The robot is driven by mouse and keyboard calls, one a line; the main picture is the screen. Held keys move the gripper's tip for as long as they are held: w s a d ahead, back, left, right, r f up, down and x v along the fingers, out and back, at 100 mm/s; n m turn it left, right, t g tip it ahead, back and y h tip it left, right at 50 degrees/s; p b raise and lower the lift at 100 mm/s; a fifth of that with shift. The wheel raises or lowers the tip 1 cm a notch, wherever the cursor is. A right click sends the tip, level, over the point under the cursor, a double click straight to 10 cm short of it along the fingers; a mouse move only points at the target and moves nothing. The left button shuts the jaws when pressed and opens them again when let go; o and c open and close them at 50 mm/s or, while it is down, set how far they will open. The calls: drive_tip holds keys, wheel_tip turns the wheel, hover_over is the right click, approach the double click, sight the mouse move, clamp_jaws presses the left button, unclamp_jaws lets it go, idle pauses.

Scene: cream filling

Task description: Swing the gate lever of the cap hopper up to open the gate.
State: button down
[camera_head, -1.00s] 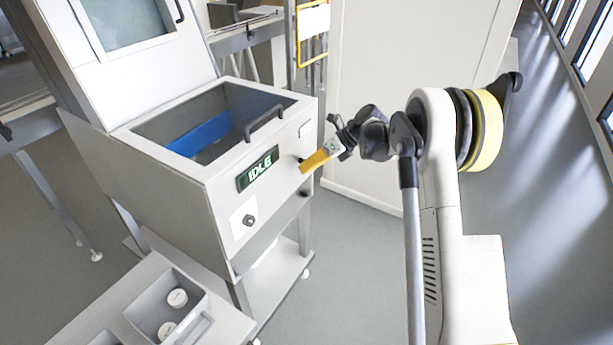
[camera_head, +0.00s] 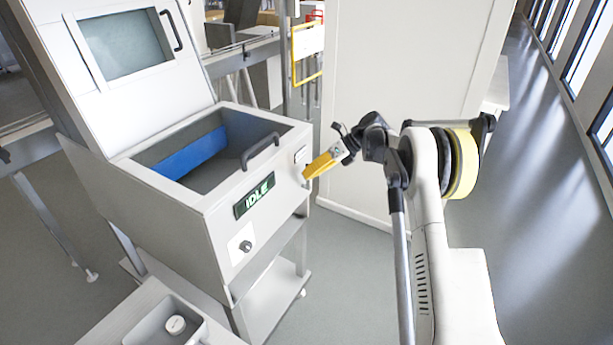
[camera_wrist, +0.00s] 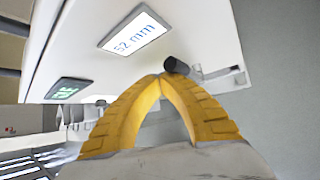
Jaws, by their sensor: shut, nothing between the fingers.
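The cap hopper (camera_head: 215,225) is a white cabinet with an open bin on the left in the head view. Its gate lever shows in the wrist view as a black knob (camera_wrist: 177,65) and a metal bar (camera_wrist: 215,72) reaching right along the wall. In the head view I cannot make the lever out clearly near my fingers. My gripper (camera_head: 306,176) has yellow fingers, shut and empty, close to the hopper's right front corner. In the wrist view the fingertips (camera_wrist: 163,76) are right beside the knob; I cannot tell whether they touch it.
A green "IDLE" display (camera_head: 255,195) and a round knob (camera_head: 246,246) are on the hopper front. A small "52 mm" screen (camera_wrist: 138,32) is above my fingers. A tray with a white cap (camera_head: 175,324) stands at lower left. A pale partition (camera_head: 400,70) stands behind my arm.

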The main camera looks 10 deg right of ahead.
drive_tip(key=shift+w+d+r, duration=0.4)
drive_tip(key=shift+d, duration=0.05)
idle(0.3)
